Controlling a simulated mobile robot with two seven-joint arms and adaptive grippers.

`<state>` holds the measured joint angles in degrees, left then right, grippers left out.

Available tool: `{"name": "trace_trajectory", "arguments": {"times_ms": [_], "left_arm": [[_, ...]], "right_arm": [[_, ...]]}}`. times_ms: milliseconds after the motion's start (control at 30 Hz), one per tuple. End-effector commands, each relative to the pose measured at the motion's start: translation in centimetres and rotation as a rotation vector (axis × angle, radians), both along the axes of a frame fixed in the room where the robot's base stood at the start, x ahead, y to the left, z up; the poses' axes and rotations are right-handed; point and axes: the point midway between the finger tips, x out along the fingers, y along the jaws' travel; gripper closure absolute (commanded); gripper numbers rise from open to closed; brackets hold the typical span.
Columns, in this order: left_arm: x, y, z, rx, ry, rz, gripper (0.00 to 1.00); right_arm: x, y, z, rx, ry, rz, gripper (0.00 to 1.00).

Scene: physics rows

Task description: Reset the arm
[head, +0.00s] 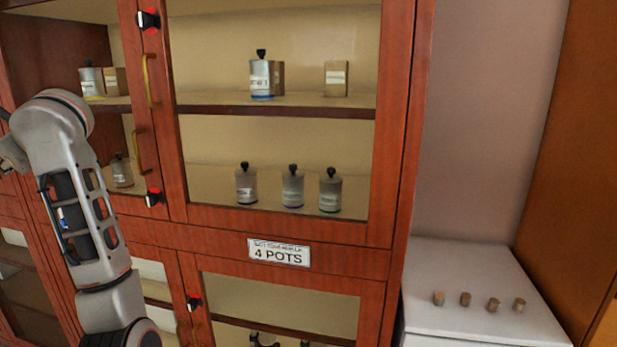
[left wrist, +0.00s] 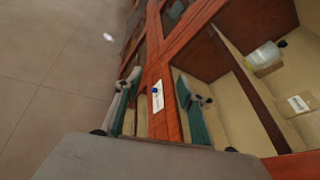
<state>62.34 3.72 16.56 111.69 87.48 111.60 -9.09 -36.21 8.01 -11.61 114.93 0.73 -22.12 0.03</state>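My left arm (head: 75,205) rises on the left of the head view, in front of the cabinet's left side. Its gripper is not clearly seen there. In the left wrist view my left gripper (left wrist: 158,78) is open, its two teal-padded fingers apart with nothing held between them. Beyond the fingers lies the red-brown wooden frame of the cabinet (left wrist: 172,60), with a small white plate bearing a blue spot (left wrist: 157,96). My right arm and gripper show in neither view.
The glass-fronted cabinet (head: 400,150) holds grey lidded pots (head: 292,187) and small boxes (head: 336,79) on its shelves. A label (head: 279,253) reads "4 POTS". A white counter (head: 470,270) at right carries several small brown pieces (head: 465,299). Open floor (left wrist: 50,60) shows beside the cabinet.

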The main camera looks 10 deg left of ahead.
Motion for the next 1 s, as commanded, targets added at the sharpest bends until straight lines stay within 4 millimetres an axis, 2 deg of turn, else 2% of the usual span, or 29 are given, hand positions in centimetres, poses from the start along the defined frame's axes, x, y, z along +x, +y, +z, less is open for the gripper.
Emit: {"name": "trace_trajectory", "arguments": {"times_ms": [33,133,267,367,433,567,667,767,800,867,1000], "left_arm": [[-1.3,0.6,-1.1,0.1,0.105,0.068,0.61],[-3.6,1.0,-1.7,0.318,0.303,0.191,0.61],[-5.1,-0.7,-1.4,0.622,0.562,0.305,0.61],[-4.9,-3.6,-1.2,0.871,0.757,0.361,0.61],[-4.1,-6.3,-1.6,1.053,0.892,0.383,0.61],[-1.5,-12.6,-4.0,1.406,1.128,0.386,0.61],[0.8,-17.9,-7.8,1.682,1.292,0.354,0.61],[2.4,-22.7,-12.5,1.928,1.421,0.306,0.61],[2.8,-24.4,-14.6,2.022,1.467,0.281,0.61],[3.2,-26.9,-18.0,2.157,1.525,0.239,0.61],[2.8,-31.9,-26.3,2.458,1.638,0.129,0.61]], "right_arm": [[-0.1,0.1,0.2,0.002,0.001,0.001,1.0],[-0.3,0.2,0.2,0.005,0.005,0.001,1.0],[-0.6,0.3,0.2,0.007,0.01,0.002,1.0],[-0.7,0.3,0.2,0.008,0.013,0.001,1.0],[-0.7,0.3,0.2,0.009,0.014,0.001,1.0],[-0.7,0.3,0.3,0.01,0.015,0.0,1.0],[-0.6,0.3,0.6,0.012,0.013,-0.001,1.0],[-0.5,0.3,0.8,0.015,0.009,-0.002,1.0],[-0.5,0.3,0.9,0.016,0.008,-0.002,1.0],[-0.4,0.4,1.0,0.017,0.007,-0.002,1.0],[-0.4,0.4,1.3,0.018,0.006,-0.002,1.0]]}}
